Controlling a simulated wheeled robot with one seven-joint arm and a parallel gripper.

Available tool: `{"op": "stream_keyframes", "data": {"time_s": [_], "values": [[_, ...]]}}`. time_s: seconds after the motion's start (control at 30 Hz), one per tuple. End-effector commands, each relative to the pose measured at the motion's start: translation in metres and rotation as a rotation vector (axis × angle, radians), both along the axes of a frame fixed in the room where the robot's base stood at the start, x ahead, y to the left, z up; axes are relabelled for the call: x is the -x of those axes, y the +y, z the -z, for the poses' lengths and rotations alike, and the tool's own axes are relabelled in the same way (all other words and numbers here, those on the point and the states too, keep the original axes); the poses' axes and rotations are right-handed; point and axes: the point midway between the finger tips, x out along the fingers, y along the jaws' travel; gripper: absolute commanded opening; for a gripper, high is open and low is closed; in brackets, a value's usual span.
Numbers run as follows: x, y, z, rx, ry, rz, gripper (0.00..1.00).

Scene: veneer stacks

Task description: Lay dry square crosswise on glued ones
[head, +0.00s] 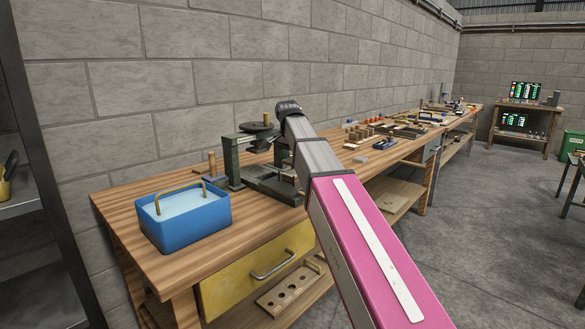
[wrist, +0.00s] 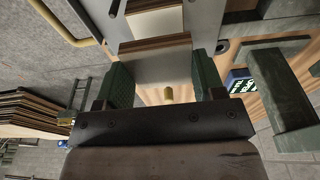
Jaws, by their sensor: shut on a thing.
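In the wrist view my gripper (wrist: 161,74) is shut on a flat-faced veneer piece (wrist: 160,68). The piece fills the gap between the two green finger pads. Its face is pale grey and its upper edge shows brown layers. Beyond it, a similar pale piece with a brown layered edge (wrist: 154,20) sits between grey metal parts; I cannot tell whether the two touch. Which square is dry or glued, and the grain direction, cannot be made out. In the head view my arm hides the gripper and the held piece.
A green-grey press (head: 262,165) stands on the wooden bench (head: 125,222), beside a blue tub (head: 187,228) with pale contents. Small wooden blocks (head: 360,133) lie farther along. A layered stack (wrist: 28,108) shows at left in the wrist view.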

Motion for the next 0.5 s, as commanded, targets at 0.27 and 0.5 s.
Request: {"op": "stream_keyframes", "data": {"time_s": [0.27, 0.5], "values": [[0.001, 0.0, 0.035, 0.0, 0.001, 0.0, 0.4], [0.001, 0.0, 0.036, -0.001, -0.001, 0.0, 0.4]]}}
